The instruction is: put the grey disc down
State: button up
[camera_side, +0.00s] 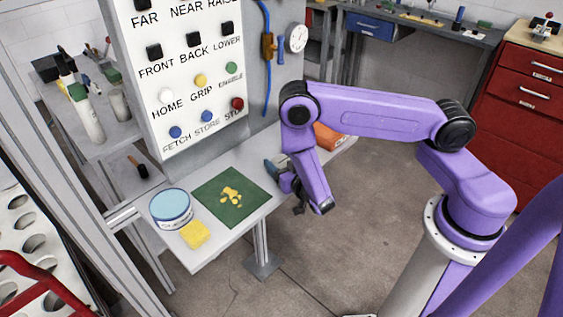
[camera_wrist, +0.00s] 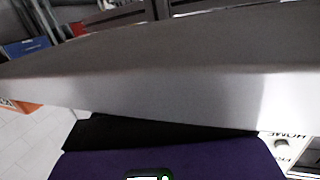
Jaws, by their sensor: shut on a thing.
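The grey disc (camera_wrist: 165,95) fills the middle of the wrist view, seen close and nearly edge-on, with a dull upper face and a paler rim. It hides most of what lies beyond it. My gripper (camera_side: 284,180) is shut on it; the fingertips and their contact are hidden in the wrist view. In the side view my gripper is low at the right end of the grey bench. A small grey shape (camera_side: 275,166) shows beside it there, too small to tell whether it is the disc. I cannot tell whether the disc touches the bench.
The bench (camera_side: 232,240) holds a green mat (camera_side: 249,200) with yellow patches, a blue-topped tin (camera_side: 170,207), a yellow sponge (camera_side: 195,235) and an orange box (camera_side: 328,138). The button panel (camera_side: 165,60) rises behind. Open floor lies right of the bench.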

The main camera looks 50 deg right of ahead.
jog(key=o, duration=1.2)
jog(key=shift+r, duration=0.1)
jog(key=shift+v, duration=6)
